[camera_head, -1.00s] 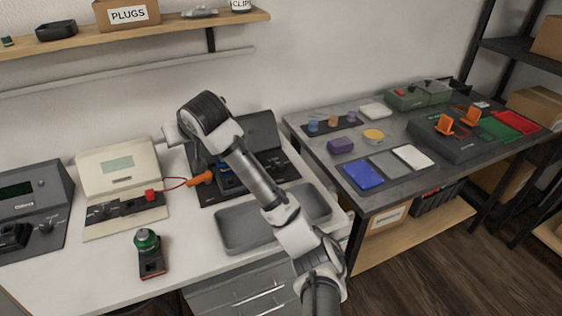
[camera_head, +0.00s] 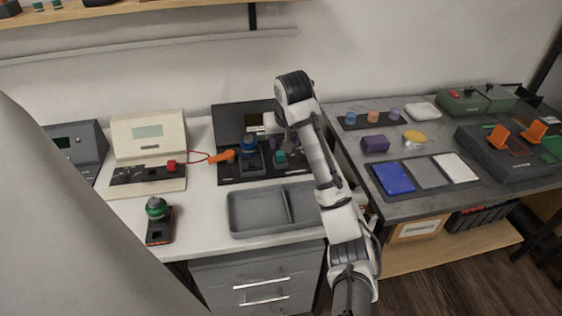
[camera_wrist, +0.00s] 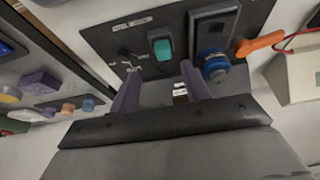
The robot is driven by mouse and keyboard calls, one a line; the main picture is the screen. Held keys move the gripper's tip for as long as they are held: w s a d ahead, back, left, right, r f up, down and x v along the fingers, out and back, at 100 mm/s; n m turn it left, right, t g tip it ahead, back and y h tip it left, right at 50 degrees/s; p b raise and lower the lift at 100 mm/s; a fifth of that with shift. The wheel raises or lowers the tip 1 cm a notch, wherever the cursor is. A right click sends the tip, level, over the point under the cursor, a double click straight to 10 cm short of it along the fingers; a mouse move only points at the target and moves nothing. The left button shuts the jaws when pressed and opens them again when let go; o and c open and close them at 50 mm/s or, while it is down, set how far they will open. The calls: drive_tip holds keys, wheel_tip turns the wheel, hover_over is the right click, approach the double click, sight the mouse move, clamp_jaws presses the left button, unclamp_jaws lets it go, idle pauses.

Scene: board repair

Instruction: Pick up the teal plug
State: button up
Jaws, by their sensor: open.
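The teal plug (camera_head: 281,157) sits on the dark panel at the right end of the white bench, to the right of a blue round knob. It also shows in the wrist view (camera_wrist: 162,47), upright in a dark holder. My gripper (camera_wrist: 160,82) is open and empty, its two purple-grey fingers pointing at the panel, apart from the plug. In the head view its fingers are largely hidden by my arm. The blue knob (camera_wrist: 215,66) lies beside the right finger in the wrist view.
An orange handle (camera_head: 222,156) with a red cable is left of the blue knob (camera_head: 248,146). A grey tray (camera_head: 255,212) is in front of the panel. A green-topped device (camera_head: 157,208) stands at the left. The grey table (camera_head: 440,150) at right holds purple, blue and white pieces.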

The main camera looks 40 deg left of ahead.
sight(280, 153)
drive_tip(key=shift+a+p+x, duration=0.2)
drive_tip(key=shift+p+x, duration=0.25)
drive_tip(key=shift+x, duration=2.65)
drive_tip(key=shift+s, duration=0.25)
clamp_jaws()
drive_tip(key=shift+r, duration=0.1)
wheel_tip(280, 153, up, 20)
drive_tip(key=p, duration=0.1)
